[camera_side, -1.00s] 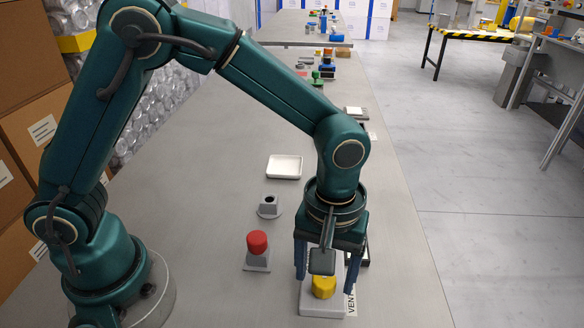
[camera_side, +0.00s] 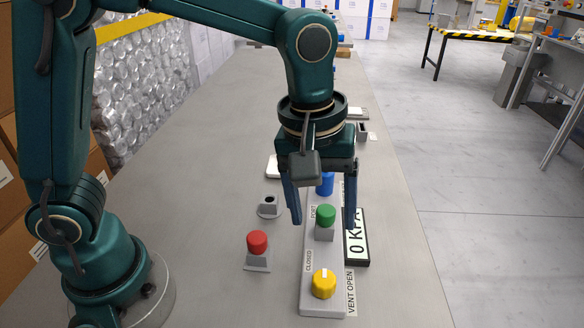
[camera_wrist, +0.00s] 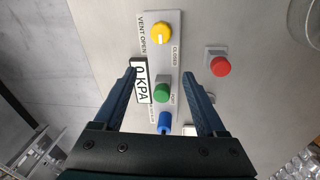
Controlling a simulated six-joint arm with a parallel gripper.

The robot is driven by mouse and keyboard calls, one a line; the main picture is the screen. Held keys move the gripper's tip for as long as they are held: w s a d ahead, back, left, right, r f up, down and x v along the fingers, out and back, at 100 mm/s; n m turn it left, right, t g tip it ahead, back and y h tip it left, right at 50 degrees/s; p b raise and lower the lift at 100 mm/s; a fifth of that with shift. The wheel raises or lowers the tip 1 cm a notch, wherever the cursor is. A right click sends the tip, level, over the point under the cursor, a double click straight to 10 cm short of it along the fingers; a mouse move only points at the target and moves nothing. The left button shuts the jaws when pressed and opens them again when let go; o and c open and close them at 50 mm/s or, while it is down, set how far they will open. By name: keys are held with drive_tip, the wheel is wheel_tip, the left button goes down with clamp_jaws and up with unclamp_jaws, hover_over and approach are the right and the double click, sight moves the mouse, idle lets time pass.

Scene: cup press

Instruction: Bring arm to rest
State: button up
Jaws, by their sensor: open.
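My gripper (camera_side: 322,205) is open and empty, raised above the control panel with its fingers apart. It also shows in the wrist view (camera_wrist: 160,85). The long grey panel (camera_side: 313,262) carries a yellow knob (camera_side: 324,284), a green part (camera_side: 326,215) at the spot marked PORT and a blue part (camera_side: 325,184) at its far end. The knob sits between the labels CLOSED and VENT OPEN, with a white mark on top. A display (camera_side: 357,240) beside the panel reads 0 KPA. In the wrist view the yellow knob (camera_wrist: 162,32) is clear of the fingers.
A red button (camera_side: 257,243) on a grey base stands left of the panel. A small grey holder (camera_side: 269,206) with a dark hole stands behind it. A white tray (camera_side: 272,167) is partly hidden by my gripper. The table (camera_side: 215,215) is bare to the left.

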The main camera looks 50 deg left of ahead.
drive_tip(key=s+a+r+m+t, duration=0.1)
drive_tip(key=s+a+r+t, duration=0.2)
drive_tip(key=s+a+r, duration=0.45)
drive_tip(key=s+a+f+m+t, duration=0.1)
drive_tip(key=s+a+f+m, duration=0.1)
drive_tip(key=m, duration=0.4)
wheel_tip(320, 180, down, 3)
drive_tip(key=shift+s+a+r+y, duration=0.15)
drive_tip(key=shift+s+a+y, duration=0.15)
drive_tip(key=shift+a, duration=0.45)
